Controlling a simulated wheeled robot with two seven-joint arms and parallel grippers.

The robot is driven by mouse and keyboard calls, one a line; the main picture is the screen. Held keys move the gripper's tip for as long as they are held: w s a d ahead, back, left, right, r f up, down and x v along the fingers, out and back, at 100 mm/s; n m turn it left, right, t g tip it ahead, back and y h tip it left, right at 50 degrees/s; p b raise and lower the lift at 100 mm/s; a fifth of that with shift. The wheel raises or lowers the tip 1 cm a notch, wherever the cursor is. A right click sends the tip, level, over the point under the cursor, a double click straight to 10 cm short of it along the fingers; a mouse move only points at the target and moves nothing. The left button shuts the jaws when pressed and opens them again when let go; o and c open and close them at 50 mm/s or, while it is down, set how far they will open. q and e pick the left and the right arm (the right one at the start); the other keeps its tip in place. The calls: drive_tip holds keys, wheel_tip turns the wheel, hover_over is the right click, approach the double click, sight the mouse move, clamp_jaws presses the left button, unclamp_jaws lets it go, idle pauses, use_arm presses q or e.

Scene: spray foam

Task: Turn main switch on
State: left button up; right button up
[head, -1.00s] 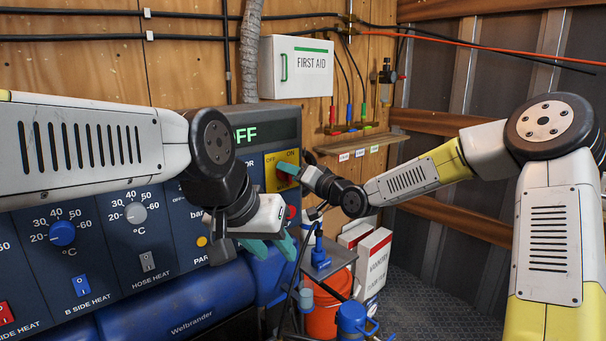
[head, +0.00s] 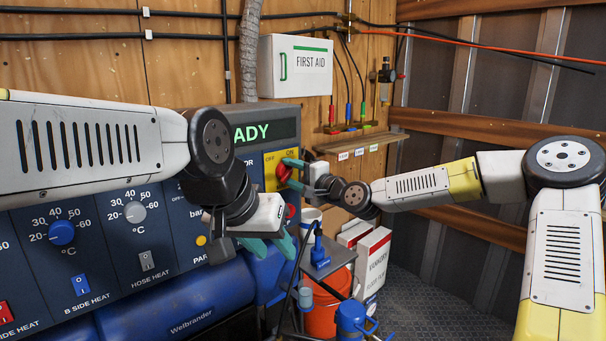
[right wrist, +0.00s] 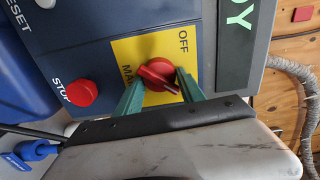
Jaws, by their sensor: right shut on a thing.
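The main switch is a red rotary knob (head: 284,170) on a yellow plate (head: 270,178) marked OFF and ON, on the dark blue machine panel. My right gripper (head: 296,176) is at the knob, its teal fingers on either side of it. The right wrist view shows the red knob (right wrist: 158,75) between the two fingers (right wrist: 161,88), its grip bar slanted; the ON mark is hidden there. The green display (head: 268,131) above the plate reads "ADY" where visible. My left gripper (head: 268,248) hangs empty in front of the panel, its teal fingers apart.
A red stop button (right wrist: 82,93) sits beside the yellow plate. A first aid box (head: 295,67) hangs above the panel. Below right are a small grey table (head: 338,258), an orange bucket (head: 322,315) and white boxes (head: 374,258). The floor (head: 440,305) at right is clear.

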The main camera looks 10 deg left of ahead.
drive_tip(key=shift+m, duration=0.4)
drive_tip(key=o, duration=1.3)
drive_tip(key=v, duration=0.7)
drive_tip(key=shift+s+d, duration=0.2)
drive_tip(key=shift+d, duration=0.15)
